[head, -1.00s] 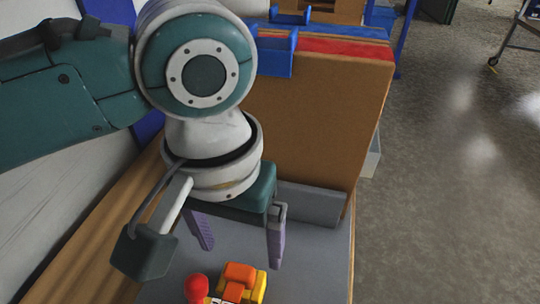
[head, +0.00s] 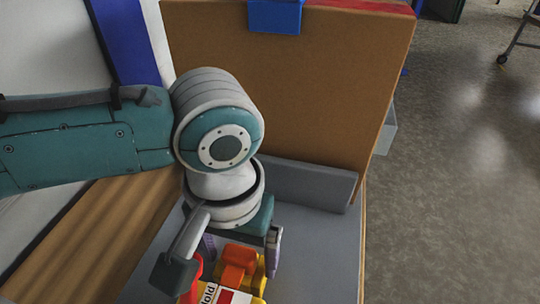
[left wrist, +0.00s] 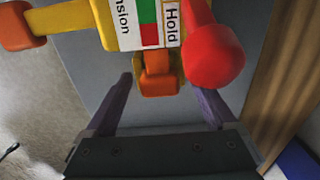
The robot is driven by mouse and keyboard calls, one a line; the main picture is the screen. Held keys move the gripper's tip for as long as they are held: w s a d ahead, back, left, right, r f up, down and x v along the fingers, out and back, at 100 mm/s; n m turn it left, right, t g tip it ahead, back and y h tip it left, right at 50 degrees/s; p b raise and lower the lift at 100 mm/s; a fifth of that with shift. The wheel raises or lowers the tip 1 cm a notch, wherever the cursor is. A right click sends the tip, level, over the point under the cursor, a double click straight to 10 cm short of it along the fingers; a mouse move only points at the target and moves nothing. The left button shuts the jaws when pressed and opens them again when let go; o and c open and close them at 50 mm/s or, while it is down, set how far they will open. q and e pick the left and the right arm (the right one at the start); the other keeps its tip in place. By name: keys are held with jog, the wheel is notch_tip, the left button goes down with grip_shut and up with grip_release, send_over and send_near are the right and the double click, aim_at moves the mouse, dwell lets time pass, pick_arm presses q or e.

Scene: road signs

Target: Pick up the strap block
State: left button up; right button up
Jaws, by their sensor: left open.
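The strap block is a yellow piece with orange ends, a red ball knob and a white label reading "Hold". It lies on the grey tray at the bottom of the head view (head: 235,283) and fills the upper middle of the left wrist view (left wrist: 120,25). My left gripper (head: 240,262) points down at its far end. Its two purple fingers are open. In the left wrist view, an orange end of the block shows between the fingertips (left wrist: 163,88), with gaps on both sides; contact cannot be told. My right gripper is out of view.
The grey tray (head: 315,240) has a raised back wall (head: 305,185). A tall brown panel (head: 290,85) with a blue clip (head: 275,15) stands behind it. A wooden surface (head: 85,235) lies left. Open floor (head: 460,180) is at right.

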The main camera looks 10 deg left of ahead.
aim_at(239, 252)
pick_arm(q)
grip_shut()
dwell(0.7)
jog(key=shift+r, duration=0.15)
notch_tip(239, 252, up, 20)
jog(key=p, duration=0.8)
